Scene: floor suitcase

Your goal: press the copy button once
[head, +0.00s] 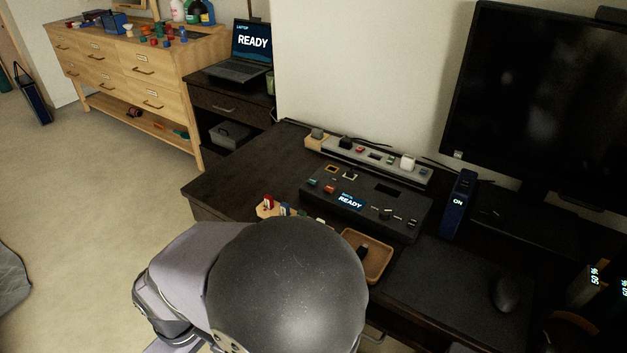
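A black control panel (366,188) lies on the dark desk, with a small lit screen (350,201) reading READY. Near the screen are a red button (329,189) and a green button (312,181). Knobs and switches sit at the panel's right end. The labels are too small to read, so I cannot tell which control is the copy button. My arm covers the bottom middle of the head view, just in front of the desk. My gripper does not show.
A grey strip (390,168) with plugs lies behind the panel. A wooden tray (378,262) sits in front of it, and a blue box (459,204) reading ON stands at its right.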

